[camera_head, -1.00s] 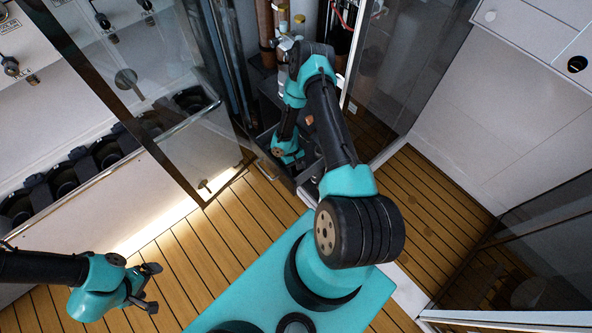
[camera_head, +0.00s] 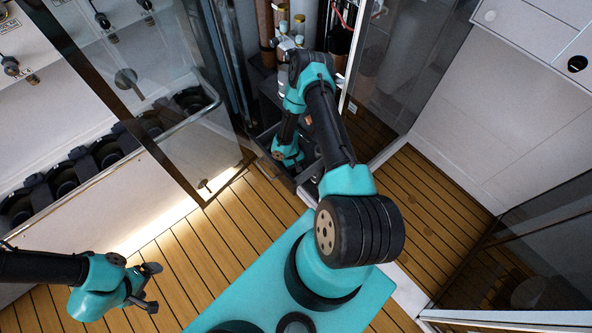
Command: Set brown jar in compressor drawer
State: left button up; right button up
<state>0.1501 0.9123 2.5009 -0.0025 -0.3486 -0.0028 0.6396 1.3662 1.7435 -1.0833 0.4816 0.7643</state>
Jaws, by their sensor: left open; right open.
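The open drawer (camera_head: 262,153) is a dark box low in the equipment bay at the top centre. My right gripper (camera_head: 289,160) is down at this drawer, with its teal body over the opening. Its fingers are mostly hidden inside or behind its own body. I cannot make out the brown jar; it may be hidden by my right arm or the drawer walls. My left gripper (camera_head: 152,286) is open and empty at the lower left, above the wooden floor and far from the drawer.
A glass door (camera_head: 205,110) with a metal frame stands open left of the bay. A white panel with a row of black sockets (camera_head: 65,178) is at the left. Pipes (camera_head: 265,25) rise behind the drawer. The slatted wooden floor (camera_head: 225,222) is clear left of my base.

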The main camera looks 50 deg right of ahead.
jog(key=v, duration=1.2)
jog(key=shift+r, duration=0.15)
jog(key=s+a+r+t+y, duration=0.1)
jog(key=s+a+r, duration=0.2)
jog(key=a+r, duration=0.2)
jog(key=s+a+r+t, duration=0.2)
jog(key=a+r, duration=0.3)
jog(key=a, duration=0.5)
jog(key=s+a+r+n+t+y, duration=0.1)
jog(key=s+a+r+t, duration=0.1)
jog(key=s+a+r, duration=0.2)
jog(key=a+r, duration=0.1)
jog(key=a, duration=0.2)
jog(key=shift+a+r+y, duration=0.15)
jog(key=shift+r+y, duration=0.1)
jog(key=shift+y, duration=0.05)
